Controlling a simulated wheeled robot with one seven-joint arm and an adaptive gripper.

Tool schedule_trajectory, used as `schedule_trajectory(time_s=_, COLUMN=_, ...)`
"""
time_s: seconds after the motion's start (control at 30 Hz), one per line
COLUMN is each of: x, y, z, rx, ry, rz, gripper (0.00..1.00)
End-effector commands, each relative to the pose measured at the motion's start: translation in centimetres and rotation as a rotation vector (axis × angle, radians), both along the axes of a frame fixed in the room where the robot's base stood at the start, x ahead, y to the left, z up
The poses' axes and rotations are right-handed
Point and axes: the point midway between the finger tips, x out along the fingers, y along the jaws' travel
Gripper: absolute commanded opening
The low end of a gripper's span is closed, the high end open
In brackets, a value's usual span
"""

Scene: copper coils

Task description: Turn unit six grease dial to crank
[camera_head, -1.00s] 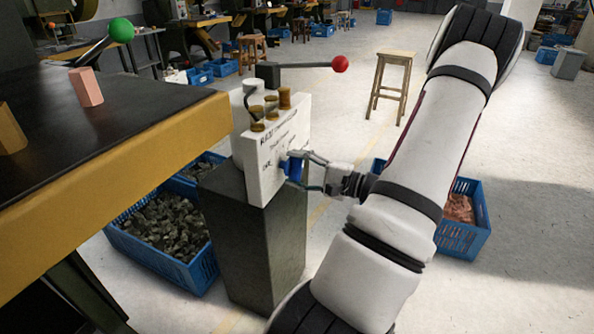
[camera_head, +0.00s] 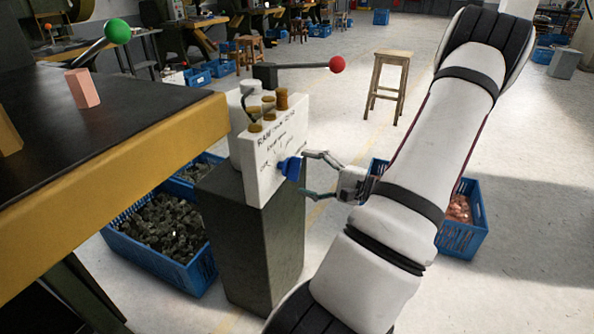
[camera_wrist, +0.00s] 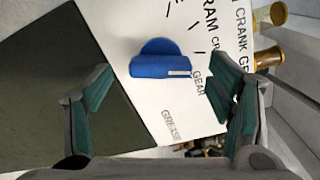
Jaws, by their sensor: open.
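The blue grease dial (camera_head: 290,168) sits on the white front panel (camera_head: 262,180) of a small box on a dark pedestal. In the wrist view the dial (camera_wrist: 160,62) has a raised bar with a white mark at its right end, close to the word GEAR. My gripper (camera_head: 305,172) is open, backed off to the right of the dial. In the wrist view its fingers stand either side of the dial, apart from it.
Brass-coloured caps (camera_head: 268,104) and a red-knobbed lever (camera_head: 337,64) stand on top of the box. A dark table with a yellow edge (camera_head: 140,160) is at left. Blue crates (camera_head: 168,262) flank the pedestal (camera_head: 250,245). The floor behind is mostly clear around a wooden stool (camera_head: 388,85).

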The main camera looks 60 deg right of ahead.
Motion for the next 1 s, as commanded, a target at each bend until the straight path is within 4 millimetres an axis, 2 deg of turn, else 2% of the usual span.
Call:
schedule_trajectory(time_s=0.03, x=-1.2, y=-0.2, z=0.0, rx=-0.001, ry=0.002, rz=-0.005, gripper=0.75)
schedule_trajectory(time_s=0.2, x=-4.6, y=-0.4, z=0.0, rx=-0.002, ry=0.001, rz=-0.004, gripper=0.75)
schedule_trajectory(time_s=0.4, x=-7.2, y=-0.6, z=0.0, rx=-0.001, ry=0.001, rz=-0.002, gripper=0.75)
schedule_trajectory(time_s=0.6, x=-8.1, y=-0.6, z=0.0, rx=0.000, ry=0.000, rz=0.000, gripper=0.75)
schedule_trajectory(time_s=1.0, x=-8.1, y=-0.6, z=0.0, rx=-0.001, ry=0.000, rz=0.000, gripper=0.75)
